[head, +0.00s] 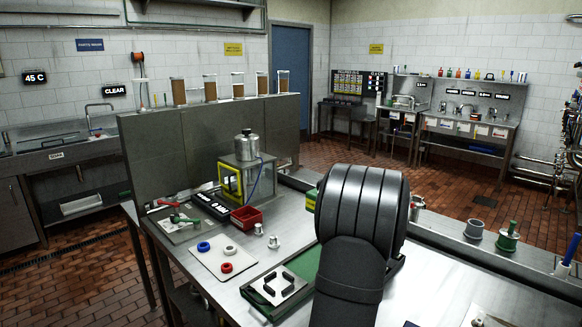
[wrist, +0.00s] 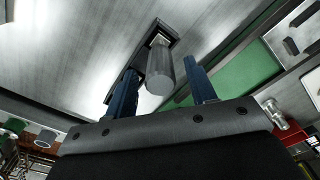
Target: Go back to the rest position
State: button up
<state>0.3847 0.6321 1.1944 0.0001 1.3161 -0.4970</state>
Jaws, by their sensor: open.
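In the wrist view my gripper (wrist: 160,68) is open, with its two blue fingers apart. A grey metal cylinder (wrist: 160,76) shows between the fingers, close to the left one. I cannot tell whether it touches them. It appears to stand at a dark slot in a steel surface. In the head view my dark arm fills the middle of the bench, and the gripper is hidden behind it.
The steel bench (head: 205,270) holds a white mat (head: 212,262) with blue, white and red rings, a red bin (head: 248,217), a yellow-framed box (head: 232,182) and a tray with black pieces (head: 279,284). Green fittings (head: 508,237) stand at the right. A grey partition (head: 190,145) stands behind.

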notch_tip(320, 180, down, 4)
jog(key=shift+r, duration=0.15)
notch_tip(320, 180, up, 4)
jog(key=shift+f, duration=0.15)
jog(key=s+d+r+m, duration=0.4)
jog(key=s+d, duration=0.3)
jog(key=s, duration=0.1)
jog(key=s+d+r+m, duration=0.4)
jog(key=s+d, duration=0.4)
jog(key=w+a+f+n, duration=0.1)
jog(key=w+a, duration=0.3)
jog(key=a, duration=0.6)
jog(key=w+a+f+n, duration=0.1)
jog(key=w+a, duration=0.3)
jog(key=a, duration=0.6)
jog(key=shift+a, duration=0.15)
